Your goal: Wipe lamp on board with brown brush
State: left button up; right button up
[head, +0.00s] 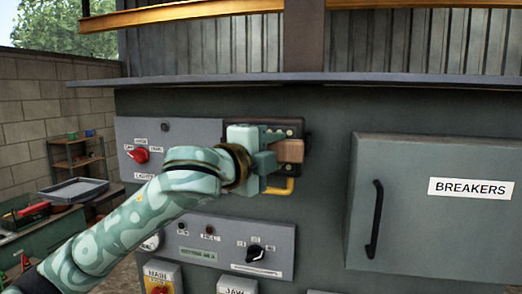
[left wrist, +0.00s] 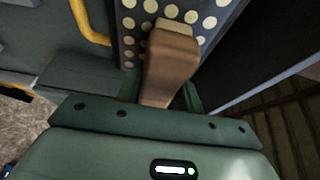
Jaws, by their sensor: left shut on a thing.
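My left gripper (head: 278,152) is shut on a brown brush (head: 290,150) in front of the grey control board. In the left wrist view the brush (left wrist: 172,62) sticks out from between the fingers. Its lighter tip lies over a dark panel with rows of pale round spots (left wrist: 193,22), which I take to be the lamp. In the head view the lamp (head: 296,124) is mostly hidden behind the gripper and brush. I cannot tell whether the brush touches it. My right gripper is not in view.
A yellow bar (head: 290,187) sits just below the lamp. A breaker cabinet (head: 430,190) with a black handle stands out at the right. Panels with a red knob (head: 139,155) and a black knob (head: 254,253) flank my arm. A ledge (head: 300,78) runs above.

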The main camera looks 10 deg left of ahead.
pick_arm(q)
jog(key=shift+s+d, duration=0.1)
jog(key=shift+d, duration=0.95)
jog(key=shift+a, duration=0.15)
jog(key=shift+w+a, duration=0.2)
jog(key=shift+a, duration=2.3)
jog(key=a, duration=0.2)
jog(key=shift+a, duration=0.35)
jog(key=shift+s, duration=2.95)
